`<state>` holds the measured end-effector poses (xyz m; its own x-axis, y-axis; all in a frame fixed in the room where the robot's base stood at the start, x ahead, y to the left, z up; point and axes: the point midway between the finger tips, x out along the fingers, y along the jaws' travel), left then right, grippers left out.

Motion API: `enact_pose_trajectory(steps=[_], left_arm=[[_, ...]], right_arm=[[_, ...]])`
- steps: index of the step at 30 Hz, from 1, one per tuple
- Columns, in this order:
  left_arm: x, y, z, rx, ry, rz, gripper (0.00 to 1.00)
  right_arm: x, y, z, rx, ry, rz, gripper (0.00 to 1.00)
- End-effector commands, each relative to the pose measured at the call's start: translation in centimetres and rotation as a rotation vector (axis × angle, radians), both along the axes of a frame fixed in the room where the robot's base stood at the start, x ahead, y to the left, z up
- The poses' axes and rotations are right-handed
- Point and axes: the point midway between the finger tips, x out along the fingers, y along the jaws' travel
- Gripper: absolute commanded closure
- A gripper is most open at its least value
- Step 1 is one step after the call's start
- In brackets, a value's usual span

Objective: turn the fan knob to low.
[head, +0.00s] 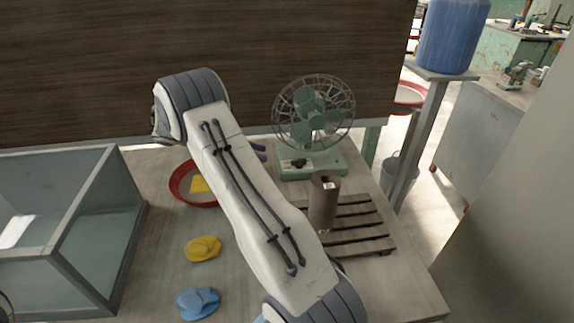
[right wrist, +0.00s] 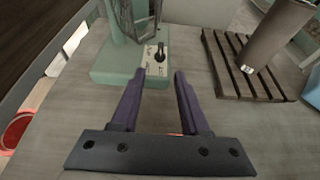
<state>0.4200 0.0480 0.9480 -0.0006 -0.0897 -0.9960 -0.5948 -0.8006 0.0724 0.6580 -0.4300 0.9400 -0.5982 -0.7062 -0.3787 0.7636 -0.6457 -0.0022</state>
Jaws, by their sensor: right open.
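The green desk fan (head: 314,118) stands at the back of the table, its round wire cage above a pale green base (head: 325,166). A black knob (head: 298,163) sits on a light panel on the base. In the right wrist view the knob (right wrist: 160,53) stands up on the panel beside small marks too small to read. My right gripper (right wrist: 159,75) is open and empty, its purple fingers apart, with the knob just beyond the fingertips and roughly centred between them. In the head view my right arm hides most of this gripper; some purple (head: 261,150) shows left of the base. My left gripper is out of view.
A red bowl (head: 178,193), yellow lump (head: 202,248) and blue lump (head: 197,303) lie left of my arm. A glass tank (head: 110,215) fills the left side.

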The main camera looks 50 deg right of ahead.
Motion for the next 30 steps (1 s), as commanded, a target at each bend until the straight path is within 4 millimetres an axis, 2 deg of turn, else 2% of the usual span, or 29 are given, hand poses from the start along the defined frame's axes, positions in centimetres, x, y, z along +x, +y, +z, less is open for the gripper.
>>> enact_pose_trajectory(steps=[13,18,27,29,30], left_arm=[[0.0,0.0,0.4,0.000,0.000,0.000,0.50],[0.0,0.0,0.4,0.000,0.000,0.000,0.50],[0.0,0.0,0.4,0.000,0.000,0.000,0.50],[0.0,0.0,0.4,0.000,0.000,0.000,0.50],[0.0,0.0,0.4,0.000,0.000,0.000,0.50]], right_arm=[[-4.7,-5.4,-2.8,0.002,-0.001,-0.001,0.55],[-5.5,-6.3,-3.4,0.001,-0.003,0.001,0.55],[-5.6,-6.5,-3.5,0.002,-0.004,0.001,0.55],[-5.6,-6.4,-3.5,0.002,-0.004,0.001,0.74],[-5.6,-6.4,-3.5,0.002,-0.004,0.001,0.89]])
